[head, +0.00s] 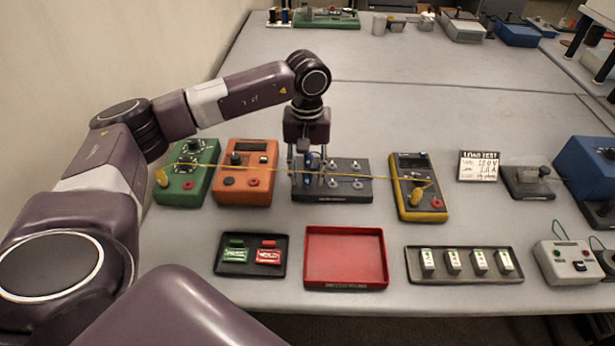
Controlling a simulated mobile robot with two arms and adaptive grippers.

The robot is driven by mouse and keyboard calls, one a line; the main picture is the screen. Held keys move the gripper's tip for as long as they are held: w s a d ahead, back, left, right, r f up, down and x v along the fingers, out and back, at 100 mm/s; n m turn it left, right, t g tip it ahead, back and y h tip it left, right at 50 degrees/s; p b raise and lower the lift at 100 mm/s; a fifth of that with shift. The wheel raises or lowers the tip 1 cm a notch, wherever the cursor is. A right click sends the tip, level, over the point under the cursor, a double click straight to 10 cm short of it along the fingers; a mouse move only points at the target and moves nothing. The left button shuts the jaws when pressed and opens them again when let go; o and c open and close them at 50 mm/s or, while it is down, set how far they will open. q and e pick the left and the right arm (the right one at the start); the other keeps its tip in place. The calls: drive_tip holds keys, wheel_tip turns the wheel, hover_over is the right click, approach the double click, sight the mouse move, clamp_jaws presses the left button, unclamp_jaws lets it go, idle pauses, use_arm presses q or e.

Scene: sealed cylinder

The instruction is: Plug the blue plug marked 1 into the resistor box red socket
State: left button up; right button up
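My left gripper (308,172) points straight down over the left part of a dark grey terminal block (348,195). Its two fingers stand apart on either side of a blue plug (313,158), with a visible gap on the left; it looks open. The plug's number and lower end are hidden or too small to make out. The green box with dials (200,160), seemingly the resistor box, is at the left. A red socket (188,185) shows on its front part, and a yellow plug (162,178) stands at its left edge. My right gripper is not in view.
A yellow cable (270,167) runs past my gripper to the yellow multimeter (418,190). An orange meter (246,175) stands between the green box and the terminal block. A red tray (345,231) and a dark tray (465,248) lie in front.

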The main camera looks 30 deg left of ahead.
sight(308, 171)
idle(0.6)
use_arm(q)
clamp_jaws()
drive_tip(key=shift+r, duration=0.15)
idle(0.4)
drive_tip(key=shift+r+p, duration=1.4)
drive_tip(key=shift+r, duration=1.5)
drive_tip(key=shift+d, duration=0.1)
drive_tip(key=s+d+r+m, duration=0.2)
drive_tip(key=s+d+m, duration=0.4)
drive_tip(key=s+d, duration=0.7)
drive_tip(key=shift+s, duration=0.95)
